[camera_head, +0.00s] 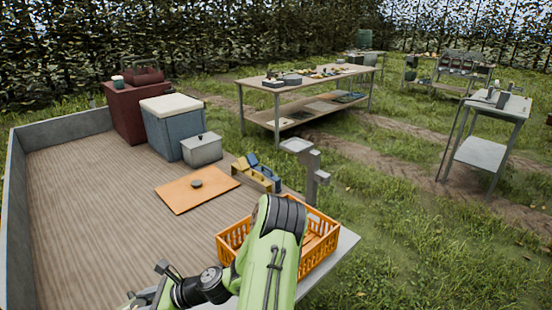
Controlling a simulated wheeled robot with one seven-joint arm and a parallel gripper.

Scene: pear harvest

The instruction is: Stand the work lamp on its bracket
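A grey post with a small flat square plate on top (297,146) rises at the right edge of the wagon bed; it looks like the bracket, and its plate is bare. I cannot pick out a work lamp for certain in this view. My green arm comes in from the bottom, in front of an orange crate. My gripper (148,297) is at the bottom edge, low over the front of the bed and partly cut off. Its fingers are too small and cropped to show whether they are open or hold something.
The orange slatted crate (322,243) stands at the bed's right edge. An orange board (180,199) with a dark round piece, a yellow and blue caddy (262,172), a grey box (202,149), a blue cooler (170,131) and a red cabinet (122,108) lie beyond. The bed's left side is clear.

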